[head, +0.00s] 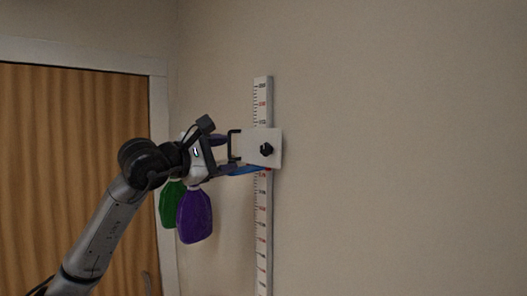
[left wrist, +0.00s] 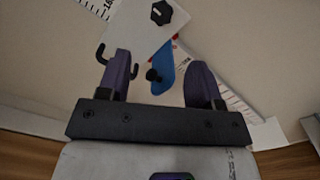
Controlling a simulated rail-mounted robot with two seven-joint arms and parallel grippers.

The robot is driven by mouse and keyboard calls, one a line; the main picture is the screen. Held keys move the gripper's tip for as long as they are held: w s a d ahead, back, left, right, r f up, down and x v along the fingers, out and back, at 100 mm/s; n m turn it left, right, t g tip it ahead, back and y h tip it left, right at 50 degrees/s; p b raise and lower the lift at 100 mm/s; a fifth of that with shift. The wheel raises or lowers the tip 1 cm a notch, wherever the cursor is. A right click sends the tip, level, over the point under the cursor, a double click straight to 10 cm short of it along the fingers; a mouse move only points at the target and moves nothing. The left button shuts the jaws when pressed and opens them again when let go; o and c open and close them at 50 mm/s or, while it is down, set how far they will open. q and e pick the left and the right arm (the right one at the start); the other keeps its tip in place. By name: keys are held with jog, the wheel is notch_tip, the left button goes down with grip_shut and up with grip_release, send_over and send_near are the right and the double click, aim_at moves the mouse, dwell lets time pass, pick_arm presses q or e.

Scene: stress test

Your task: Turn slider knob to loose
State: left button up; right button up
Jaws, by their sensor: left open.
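A white slider plate (head: 253,146) sits on a vertical white ruler (head: 263,215) on the wall. A black slider knob (head: 266,149) is on its face; the knob also shows at the top of the left wrist view (left wrist: 162,13). My left gripper (head: 228,155) is just left of the plate, near a black hook (head: 233,145) on its side. In the left wrist view, my purple fingers are spread apart (left wrist: 160,65). A blue piece (left wrist: 163,68) with a small black knob (left wrist: 153,75) shows between them, apart from both. The slider knob lies beyond the fingertips.
A purple bottle (head: 195,217) and a green bottle (head: 168,206) are below my left gripper; their upper parts are hidden. A wooden door (head: 70,150) with a white frame is at the left. The wall right of the ruler is bare.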

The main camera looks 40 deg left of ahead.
aim_at(263, 151)
pick_arm(q)
jog(key=w+p, duration=0.1)
jog(key=w, duration=0.2)
jog(key=w+d+p, duration=0.1)
jog(key=w, duration=0.2)
jog(key=w+p, duration=0.2)
jog(key=w, duration=0.2)
jog(key=shift+d+r, duration=0.1)
jog(key=shift+d, duration=0.15)
jog(key=shift+w+d+p, duration=0.1)
jog(key=shift+w+p, duration=0.3)
jog(key=shift+w, duration=0.7)
jog(key=shift+c, duration=0.3)
